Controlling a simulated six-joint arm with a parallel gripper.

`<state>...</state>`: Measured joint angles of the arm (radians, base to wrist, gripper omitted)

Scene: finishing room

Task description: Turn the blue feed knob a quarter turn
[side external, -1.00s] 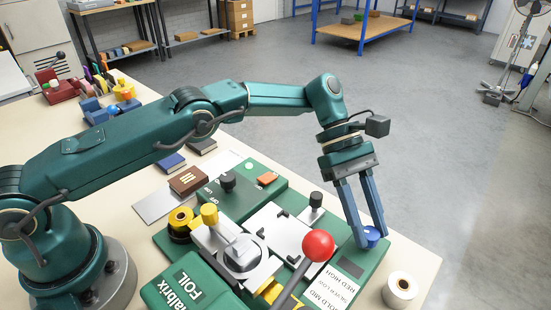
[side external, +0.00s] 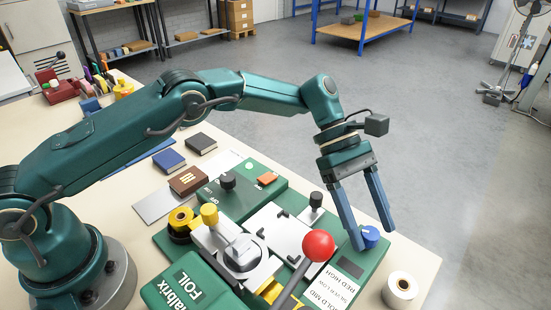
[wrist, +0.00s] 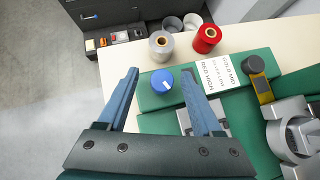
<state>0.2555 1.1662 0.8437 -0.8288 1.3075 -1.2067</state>
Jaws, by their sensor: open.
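The blue feed knob (side external: 369,238) sits on the right end of the green foil machine (side external: 292,212). In the wrist view the blue knob (wrist: 161,79) shows a short white mark toward its lower right. My gripper (side external: 375,240) is open, its two blue fingers pointing down at the knob. In the wrist view my gripper (wrist: 161,74) has the knob in the gap between its fingers, with space on both sides. In the side view the left fingertip overlaps the knob's left edge. Whether it touches cannot be told.
A red ball-topped lever (side external: 319,246) rises left of the knob. A black knob (side external: 316,199) stands behind it. A white label (side external: 333,289) is on the machine, and a foil roll (side external: 401,288) stands nearby. The wrist view shows a red roll (wrist: 207,38) too.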

